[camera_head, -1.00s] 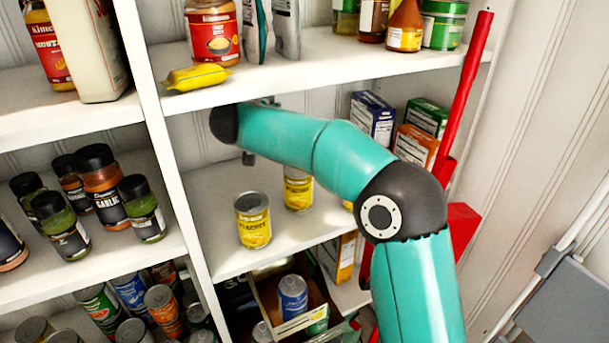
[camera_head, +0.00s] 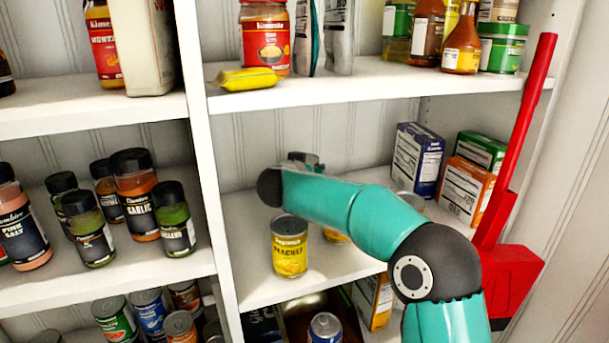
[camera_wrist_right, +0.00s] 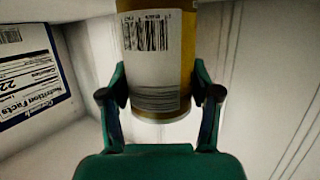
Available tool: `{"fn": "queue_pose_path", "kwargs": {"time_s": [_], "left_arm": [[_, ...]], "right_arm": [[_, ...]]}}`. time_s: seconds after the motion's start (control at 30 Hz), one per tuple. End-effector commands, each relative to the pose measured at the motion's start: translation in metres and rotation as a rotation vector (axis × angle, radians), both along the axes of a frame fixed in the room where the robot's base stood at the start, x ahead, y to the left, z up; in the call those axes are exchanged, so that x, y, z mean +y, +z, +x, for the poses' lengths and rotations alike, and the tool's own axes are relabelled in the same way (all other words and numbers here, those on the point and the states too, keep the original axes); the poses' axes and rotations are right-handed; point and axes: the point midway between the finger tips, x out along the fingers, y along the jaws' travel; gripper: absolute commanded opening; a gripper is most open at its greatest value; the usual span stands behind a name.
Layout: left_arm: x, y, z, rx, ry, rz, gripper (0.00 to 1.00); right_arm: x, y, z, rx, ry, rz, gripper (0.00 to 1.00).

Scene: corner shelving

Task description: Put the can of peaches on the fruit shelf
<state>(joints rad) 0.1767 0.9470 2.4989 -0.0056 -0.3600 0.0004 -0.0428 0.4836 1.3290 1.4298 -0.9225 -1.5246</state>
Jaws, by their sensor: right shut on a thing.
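My right arm reaches into the middle shelf bay in the head view, and its gripper (camera_head: 305,159) is mostly hidden behind the wrist. In the wrist view the right gripper (camera_wrist_right: 160,100) is shut on a yellow can (camera_wrist_right: 190,60) with a white barcode label. The front name of this can faces away, and the head view does not show it. A yellow can labelled peaches (camera_head: 290,247) stands upright on the middle shelf (camera_head: 262,290), just below my wrist. Another yellow can (camera_head: 335,236) behind it is mostly covered by my arm. My left gripper is not in view.
A blue-white box (camera_head: 417,160), an orange box (camera_head: 465,190) and a green box (camera_head: 482,150) stand at the shelf's right. A red upright object (camera_head: 508,250) is beside the shelving. Spice jars (camera_head: 135,195) fill the left bay. The upper shelf edge (camera_head: 350,90) runs above my arm.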

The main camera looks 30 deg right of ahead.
Motion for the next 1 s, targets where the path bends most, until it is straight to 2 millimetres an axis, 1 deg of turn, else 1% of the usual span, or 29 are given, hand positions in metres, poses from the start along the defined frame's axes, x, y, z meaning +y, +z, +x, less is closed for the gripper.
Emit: {"fn": "queue_pose_path", "kwargs": {"time_s": [0.07, 0.27, 0.3, 0.37, 0.4, 0.43, 0.77, 0.87, 1.0], "left_arm": [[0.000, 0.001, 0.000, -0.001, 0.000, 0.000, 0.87], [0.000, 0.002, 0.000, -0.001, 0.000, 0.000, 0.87], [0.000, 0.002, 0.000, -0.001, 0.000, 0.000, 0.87], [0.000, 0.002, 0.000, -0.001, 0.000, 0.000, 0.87], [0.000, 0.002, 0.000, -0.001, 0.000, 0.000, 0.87], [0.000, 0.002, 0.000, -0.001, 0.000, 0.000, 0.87], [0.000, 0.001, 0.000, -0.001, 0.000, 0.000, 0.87], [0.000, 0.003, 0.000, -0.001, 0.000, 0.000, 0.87], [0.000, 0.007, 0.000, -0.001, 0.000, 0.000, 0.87]], "right_arm": [[-0.001, 0.003, 0.000, -0.002, 0.000, -0.001, 0.05], [-0.001, 0.000, 0.000, 0.000, -0.001, -0.002, 0.05], [-0.001, -0.001, 0.000, 0.002, -0.001, 0.000, 0.69], [-0.001, -0.001, 0.000, 0.002, -0.001, 0.000, 0.79], [-0.001, -0.001, 0.000, 0.002, -0.001, 0.000, 0.86], [-0.001, -0.001, 0.000, 0.001, -0.001, 0.001, 0.87], [-0.001, 0.001, 0.000, 0.000, -0.001, 0.000, 0.87], [0.004, 0.004, -0.004, 0.001, 0.001, 0.000, 0.87], [0.018, 0.011, -0.017, 0.001, 0.003, -0.001, 0.87]]}}
